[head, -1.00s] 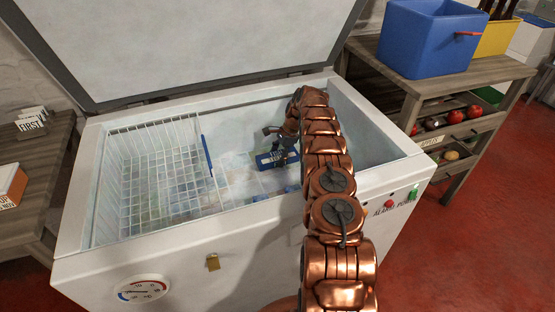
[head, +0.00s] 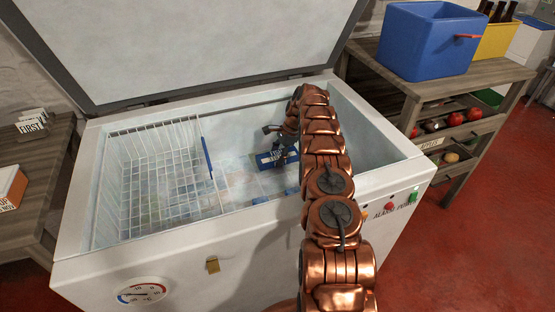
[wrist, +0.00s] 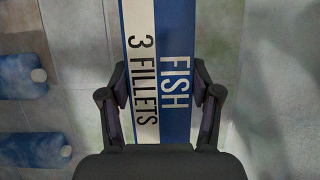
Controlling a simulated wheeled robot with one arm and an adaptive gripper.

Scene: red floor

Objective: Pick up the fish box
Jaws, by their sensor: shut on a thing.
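The fish box (wrist: 178,25) is blue and white, with "FISH" and "3 FILLETS" printed on it. In the wrist view it lies between the two fingers of my gripper (wrist: 160,100), which are shut on its sides. In the head view the fish box (head: 265,161) is inside the open chest freezer (head: 240,222), right of the wire basket. My gripper (head: 283,152) reaches down into the freezer there and hides part of the box. I cannot tell whether the box is clear of the freezer floor.
A white wire basket (head: 128,185) fills the freezer's left side. The freezer lid (head: 190,45) stands open behind. Blue bottle-like items (wrist: 30,150) lie left of the box in the wrist view. A blue bin (head: 415,45) stands on the right-hand table.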

